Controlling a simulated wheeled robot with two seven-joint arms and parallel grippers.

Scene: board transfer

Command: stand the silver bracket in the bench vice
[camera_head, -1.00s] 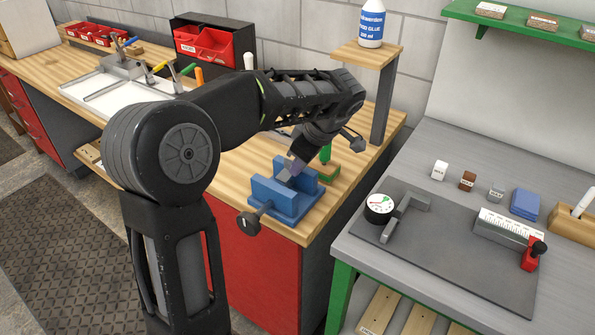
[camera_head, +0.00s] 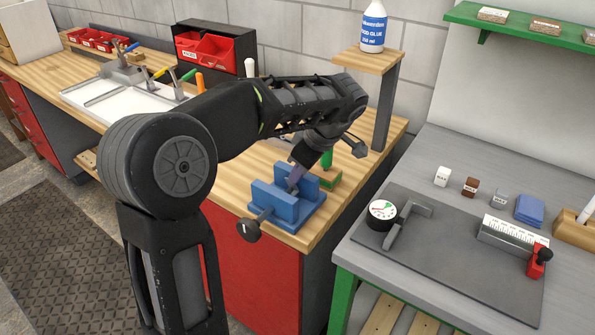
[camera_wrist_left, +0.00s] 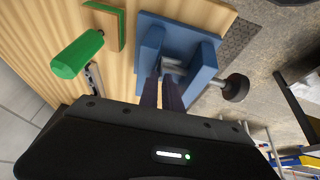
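The blue bench vice (camera_head: 300,211) stands near the front corner of the wooden bench, its two jaws apart; the wrist view shows it from above (camera_wrist_left: 203,66). My left gripper (camera_head: 296,177) points down at the gap between the jaws. In the wrist view its two dark fingers (camera_wrist_left: 161,94) are close together. A small silver piece, which looks like the silver bracket (camera_wrist_left: 172,66), shows at their tips between the jaws. The fingers look shut on it. Its lower part is hidden, and I cannot tell whether it touches the vice floor. My right gripper is out of view.
A green-handled tool (camera_wrist_left: 76,55) and a small green-topped block (camera_head: 328,177) are close behind the vice. The vice's dark handle (camera_head: 248,229) sticks out in front. A shelf with a glue bottle (camera_head: 373,27) stands behind. A grey table (camera_head: 450,150) is at right.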

